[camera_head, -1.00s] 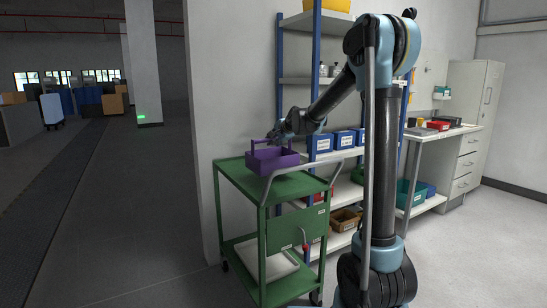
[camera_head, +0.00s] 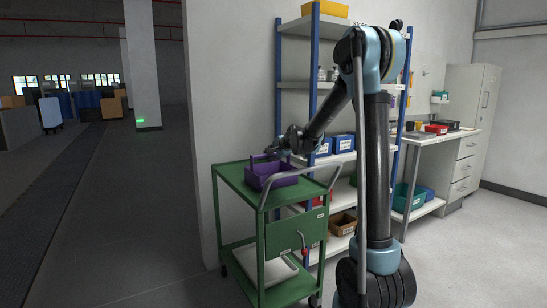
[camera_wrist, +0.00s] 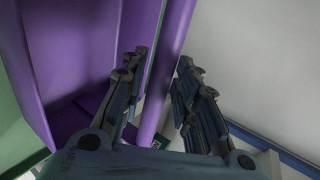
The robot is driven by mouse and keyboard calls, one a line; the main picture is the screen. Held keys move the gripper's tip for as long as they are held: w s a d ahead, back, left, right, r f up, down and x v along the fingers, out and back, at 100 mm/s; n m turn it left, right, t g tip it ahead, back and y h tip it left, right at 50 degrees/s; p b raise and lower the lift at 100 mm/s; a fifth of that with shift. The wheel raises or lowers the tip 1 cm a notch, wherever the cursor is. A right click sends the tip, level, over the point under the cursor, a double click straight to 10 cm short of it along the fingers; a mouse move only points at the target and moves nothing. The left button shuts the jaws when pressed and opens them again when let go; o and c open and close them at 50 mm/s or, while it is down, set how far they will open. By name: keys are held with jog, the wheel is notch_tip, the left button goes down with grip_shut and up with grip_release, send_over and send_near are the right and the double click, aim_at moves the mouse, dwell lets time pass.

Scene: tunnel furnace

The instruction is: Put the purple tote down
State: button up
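The purple tote (camera_head: 270,178) is at the top tray of the green cart (camera_head: 228,178), near its handle end. It looks to rest on the tray, but contact under it is hard to make out. My gripper (camera_head: 272,152) reaches down to the tote's raised handle from the right. The tote's wall (camera_wrist: 90,45) fills the left of that view.
A blue-posted shelf rack (camera_head: 312,100) with blue bins (camera_head: 341,144) stands close behind the cart. A white workbench (camera_head: 437,134) is at the right. The cart's lower shelf holds a pale flat object (camera_head: 268,270). Open floor lies to the left.

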dwell(0.3)
jog(key=v, duration=1.2)
jog(key=shift+s+d, duration=0.1)
dwell(0.3)
